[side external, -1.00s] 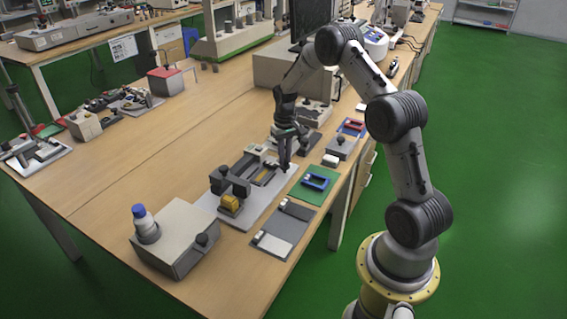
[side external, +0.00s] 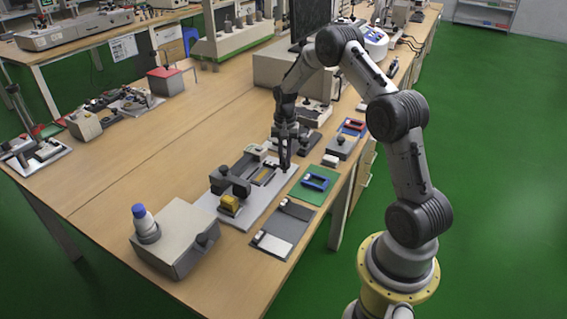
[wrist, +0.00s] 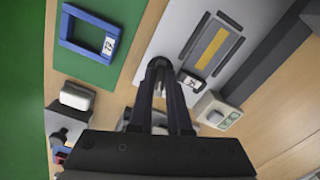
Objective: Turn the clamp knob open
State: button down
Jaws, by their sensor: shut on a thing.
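My gripper (side external: 285,166) points down at the far right end of a light grey fixture plate (side external: 262,205). In the wrist view its fingers (wrist: 160,68) are shut on a small dark round knob (wrist: 160,62) at the plate's edge. The fingers hide much of the knob, so its turn angle cannot be told. On the same plate are a dark clamp block (side external: 232,181), a yellow block (side external: 229,204) and a slot with a yellow strip (wrist: 211,48).
A green mat (side external: 312,187) with a blue frame (side external: 316,181) lies close to the right. A grey panel (side external: 284,230) lies nearer the front. A grey box with a blue-capped bottle (side external: 145,222) stands at front left. Bare table lies left of the plate.

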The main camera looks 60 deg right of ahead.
aim_at(285, 159)
jog(key=shift+d+m, duration=0.1)
jog(key=shift+m, duration=2.1)
jog(key=c, duration=1)
grip_release()
jog(key=shift+r, duration=0.1)
jog(key=shift+r, duration=2.15)
